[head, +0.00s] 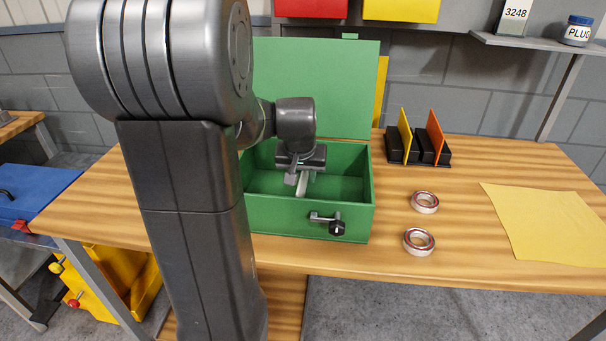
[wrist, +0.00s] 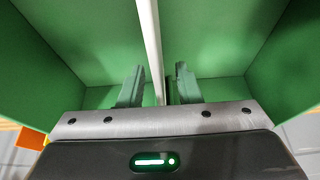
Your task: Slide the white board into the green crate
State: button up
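The green crate (head: 285,219) stands on the wooden bench with its lid (head: 325,85) raised at the back. My gripper (head: 301,181) reaches down inside the crate. In the wrist view the white board (wrist: 151,40) shows as a thin upright strip, edge-on, with green crate walls (wrist: 215,35) around it. My gripper (wrist: 160,83) has one finger on each side of the board, with a visible gap on both sides, so it looks open around it. In the head view the board is hard to tell from my pale fingertips. Its lower end is hidden.
A black rack (head: 420,155) with yellow and orange boards stands right of the crate. A latch (head: 335,226) sticks out from the crate's front. My arm hides the crate's left side.

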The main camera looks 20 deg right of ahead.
jog(key=p+v, duration=0.1)
jog(key=v, duration=1.3)
jog(key=shift+f, duration=0.2)
jog(key=b+x, duration=0.1)
jog(key=x, duration=1.2)
jog(key=shift+w+d+f, duration=0.1)
jog(key=shift+f, duration=0.2)
jog(key=shift+r+p, duration=0.4)
jog(key=shift+r, duration=0.1)
jog(key=shift+f, duration=0.1)
